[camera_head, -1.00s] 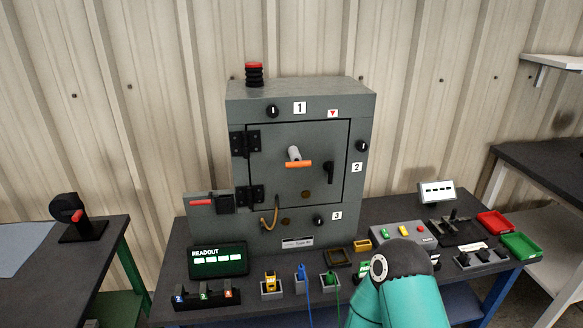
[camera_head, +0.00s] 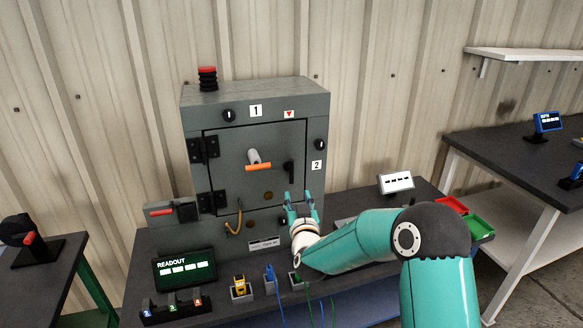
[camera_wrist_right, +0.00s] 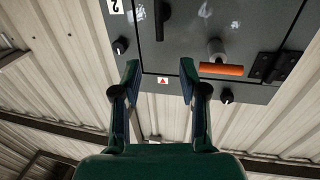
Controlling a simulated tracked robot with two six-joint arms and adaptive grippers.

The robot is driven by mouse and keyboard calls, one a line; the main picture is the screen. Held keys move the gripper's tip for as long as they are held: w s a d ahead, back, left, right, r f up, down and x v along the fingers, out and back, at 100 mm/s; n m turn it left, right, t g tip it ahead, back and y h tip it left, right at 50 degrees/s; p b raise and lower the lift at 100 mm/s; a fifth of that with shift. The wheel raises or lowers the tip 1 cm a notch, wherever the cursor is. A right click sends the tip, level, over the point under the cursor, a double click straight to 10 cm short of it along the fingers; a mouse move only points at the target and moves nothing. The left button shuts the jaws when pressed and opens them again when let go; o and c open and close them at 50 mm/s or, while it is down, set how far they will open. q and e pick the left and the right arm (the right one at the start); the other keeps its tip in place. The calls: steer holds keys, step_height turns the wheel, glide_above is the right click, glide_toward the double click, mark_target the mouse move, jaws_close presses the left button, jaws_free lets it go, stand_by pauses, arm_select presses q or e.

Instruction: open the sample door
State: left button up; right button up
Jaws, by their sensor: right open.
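The grey enclosure (camera_head: 255,95) stands on the dark bench with its square door (camera_head: 228,150) shut. The door has black hinges (camera_head: 205,150) on its left edge, an orange bar handle (camera_head: 257,166) on a pale stub in the middle, and a black lever (camera_head: 289,172) near its right edge. My right gripper (camera_head: 297,197) is open and empty, fingers pointing up, in front of the lower right of the enclosure, below the lever. In the right wrist view the open fingers (camera_wrist_right: 160,72) show with the lever (camera_wrist_right: 162,20) and orange handle (camera_wrist_right: 221,70) beyond them. My left gripper is not in view.
A readout box (camera_head: 185,268), several small connectors and a white display (camera_head: 396,182) stand on the bench around the enclosure. Red and green trays (camera_head: 480,229) lie at the right end. My right forearm crosses over the bench's right part. A side table stands at each side.

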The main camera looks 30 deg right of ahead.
mark_target(292, 169)
steer(key=p+x, duration=0.5)
steer(key=x, duration=1.1)
steer(key=shift+w+d, duration=0.2)
steer(key=shift+w, duration=0.15)
jaws_close()
